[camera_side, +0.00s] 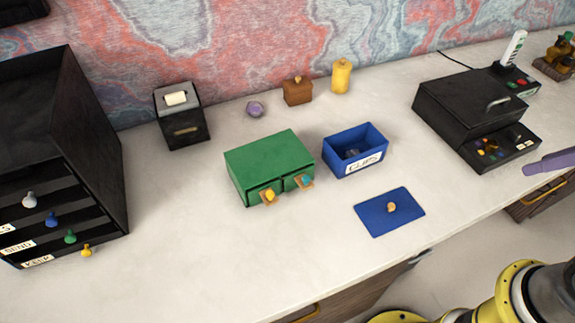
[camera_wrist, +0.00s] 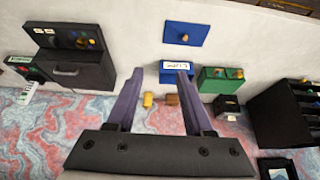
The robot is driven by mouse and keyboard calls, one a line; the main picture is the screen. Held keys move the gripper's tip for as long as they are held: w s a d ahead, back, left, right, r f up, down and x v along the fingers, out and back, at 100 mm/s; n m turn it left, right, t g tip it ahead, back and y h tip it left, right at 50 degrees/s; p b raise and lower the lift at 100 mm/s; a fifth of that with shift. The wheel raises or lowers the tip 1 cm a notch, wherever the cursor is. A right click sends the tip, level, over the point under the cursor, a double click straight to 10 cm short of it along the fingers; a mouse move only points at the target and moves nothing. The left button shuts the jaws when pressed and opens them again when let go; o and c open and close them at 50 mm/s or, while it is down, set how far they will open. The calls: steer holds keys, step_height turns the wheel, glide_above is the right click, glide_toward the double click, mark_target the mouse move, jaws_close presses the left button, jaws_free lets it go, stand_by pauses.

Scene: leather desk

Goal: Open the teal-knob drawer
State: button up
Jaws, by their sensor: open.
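A green two-drawer box (camera_side: 268,160) stands mid-desk in the side view. Its right drawer has a teal knob (camera_side: 306,180) and its left drawer a yellow knob (camera_side: 269,195); both drawers look shut. In the wrist view the green box (camera_wrist: 221,86) appears right of the fingers, with the teal knob (camera_wrist: 217,73) on the side nearer the blue bin. My gripper (camera_wrist: 160,75) is open and empty, its two lavender fingers apart. In the side view only a lavender finger (camera_side: 550,162) shows at the right edge, well away from the green box.
A blue bin labelled CLIPS (camera_side: 345,166) stands close to the green box's right. A blue mat (camera_side: 377,217) with a small tan object lies in front. Black drawer units stand left (camera_side: 85,150) and right (camera_side: 470,110). The desk in front of the green box is clear.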

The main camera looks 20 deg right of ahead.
steer(key=shift+c, duration=0.8)
steer(key=w+a+r+n, duration=0.4)
steer(key=w+r, duration=0.5)
steer(key=w, duration=0.4)
steer(key=n+g, duration=0.6)
glide_above(306, 178)
step_height(306, 178, down, 19)
step_height(306, 178, down, 13)
steer(key=shift+r, duration=0.1)
